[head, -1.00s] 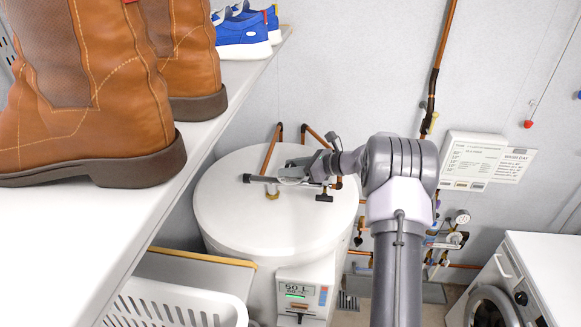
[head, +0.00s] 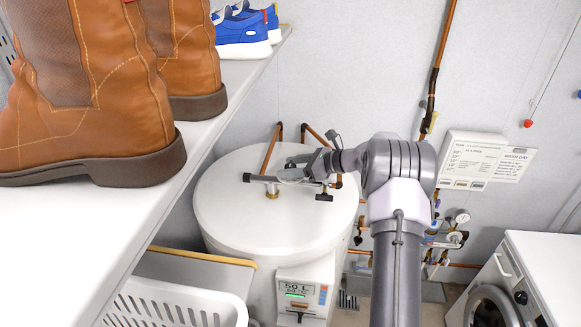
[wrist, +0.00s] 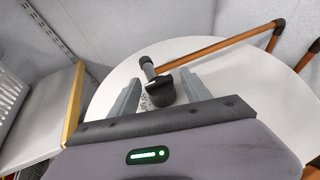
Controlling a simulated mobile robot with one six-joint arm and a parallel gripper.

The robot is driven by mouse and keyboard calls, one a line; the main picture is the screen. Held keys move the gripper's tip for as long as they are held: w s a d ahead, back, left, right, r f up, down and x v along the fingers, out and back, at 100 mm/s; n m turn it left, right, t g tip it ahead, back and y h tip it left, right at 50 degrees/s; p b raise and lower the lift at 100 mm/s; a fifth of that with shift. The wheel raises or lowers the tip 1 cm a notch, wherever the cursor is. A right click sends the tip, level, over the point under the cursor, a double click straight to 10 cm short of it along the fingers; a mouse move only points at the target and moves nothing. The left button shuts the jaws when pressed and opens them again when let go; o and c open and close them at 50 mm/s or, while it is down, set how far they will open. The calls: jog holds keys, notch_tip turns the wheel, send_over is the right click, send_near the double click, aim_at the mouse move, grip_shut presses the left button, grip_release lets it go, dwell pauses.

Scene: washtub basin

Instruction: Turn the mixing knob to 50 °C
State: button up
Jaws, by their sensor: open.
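A slim grey mixing fitting with a dark left end (head: 249,178) lies above the top of the round white tank (head: 225,215), with a brass piece (head: 271,191) under it. My gripper (head: 293,173) is at the right part of this fitting in the head view and partly hides it. In the wrist view my gripper (wrist: 160,80) is open, its two grey fingers on either side of a dark, rounded knob (wrist: 171,91). A grey stem with a dark tip (wrist: 147,65) extends beyond it. Finger contact cannot be told.
Brown boots (head: 85,100) and blue shoes (head: 245,30) stand on the white shelf (head: 150,205) at left. A white basket (head: 170,305) is below. Copper pipes (head: 270,145) rise behind the tank. A washing machine (head: 540,260) stands at right. A sign (head: 472,158) hangs on the wall.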

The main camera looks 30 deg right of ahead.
jog(key=b+v, duration=0.1)
jog(key=v, duration=1.6)
jog(key=shift+s+d, duration=0.15)
jog(key=shift+d, duration=0.05)
